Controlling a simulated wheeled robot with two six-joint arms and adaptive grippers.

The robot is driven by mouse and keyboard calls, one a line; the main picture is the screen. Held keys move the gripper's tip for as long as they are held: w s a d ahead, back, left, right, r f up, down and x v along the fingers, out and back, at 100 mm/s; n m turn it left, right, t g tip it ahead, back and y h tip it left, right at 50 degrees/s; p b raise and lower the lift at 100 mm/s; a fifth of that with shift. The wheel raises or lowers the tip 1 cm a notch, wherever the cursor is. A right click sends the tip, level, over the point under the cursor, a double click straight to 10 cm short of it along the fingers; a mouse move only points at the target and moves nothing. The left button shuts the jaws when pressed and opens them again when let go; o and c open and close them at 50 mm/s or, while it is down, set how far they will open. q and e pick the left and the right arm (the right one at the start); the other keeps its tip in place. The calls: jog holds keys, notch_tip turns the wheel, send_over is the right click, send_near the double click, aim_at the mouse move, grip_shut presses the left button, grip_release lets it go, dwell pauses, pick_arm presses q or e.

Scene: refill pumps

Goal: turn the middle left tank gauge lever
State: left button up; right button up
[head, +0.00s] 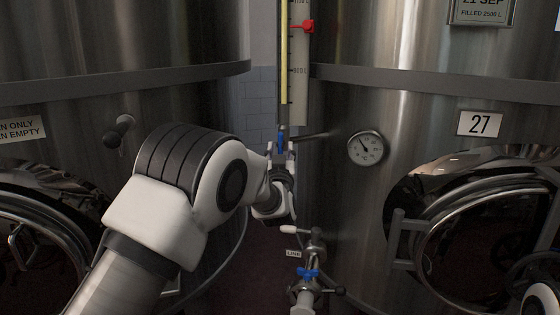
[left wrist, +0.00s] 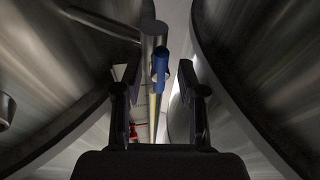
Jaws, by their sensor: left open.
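The tank gauge (head: 298,95) is a tall scale with a yellow column and a red marker (head: 308,27), beside the right-hand tank. Its blue lever (head: 281,134) sits at the lower end, by a short metal pipe. My left gripper (head: 280,151) is just below the lever, pointing up, with its fingers apart. In the left wrist view the blue lever (left wrist: 160,68) appears between the two open fingers, in front of the grey pipe (left wrist: 153,38). No contact with the lever is clear. My right gripper is not in view.
Large steel tanks stand on both sides, leaving a narrow gap. A valve with a blue handle (head: 308,273) stands below. A sampling tap (head: 120,130) sticks out at left.

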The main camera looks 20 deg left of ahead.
pick_arm(q)
jog(key=v, duration=1.1)
jog(key=shift+s+f, duration=0.1)
jog(key=s+a+f+g+p, duration=0.1)
jog(key=s+a+f+g, duration=0.25)
jog(key=f, duration=0.65)
jog(key=s+a+f+g+h+p, duration=0.15)
jog(key=s+f, duration=0.25)
jog(key=f, duration=0.6)
jog(key=s+a+f+g+p, duration=0.1)
jog(key=s+a+f+g, duration=0.2)
jog(key=f, duration=0.7)
jog(key=s+f+m+g+h+p, duration=0.1)
jog(key=s+f+g, duration=0.4)
jog(key=s, duration=0.5)
jog(key=s+f+m+g+h+p, duration=0.1)
jog(key=s+f+g, duration=0.1)
jog(key=s+f, duration=0.65)
jog(key=s+d+g+h, duration=0.2)
jog(key=s+g, duration=0.3)
jog(key=s, duration=1)
jog(key=shift+s+d+m, duration=0.2)
jog(key=shift+d+m, duration=0.2)
jog(key=shift+d, duration=0.3)
